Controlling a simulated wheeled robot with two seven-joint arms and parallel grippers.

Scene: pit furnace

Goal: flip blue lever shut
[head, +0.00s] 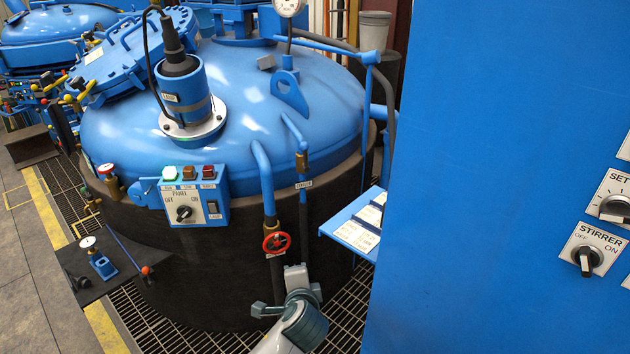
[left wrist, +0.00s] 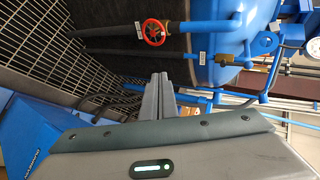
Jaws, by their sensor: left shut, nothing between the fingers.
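The blue lever is hard to single out. A small brass valve (head: 301,162) sits on a thin pipe at the furnace front, and its blue handle is not clear from the blue pipe above. The brass valve also shows in the left wrist view (left wrist: 227,60). A thin blue rod with an orange ball end (head: 127,255) stands apart at lower left. My left gripper (head: 295,272) is shut and empty, below the red handwheel (head: 277,243) and brass valve. Its closed fingers (left wrist: 159,78) show in the left wrist view. My right gripper is not in view.
The blue furnace lid (head: 245,115) fills the middle, with a switch panel (head: 190,199) on its front. A large blue cabinet (head: 500,180) blocks the right. A small shelf with labels (head: 350,235) juts out beside it. Floor grating (head: 180,335) lies below.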

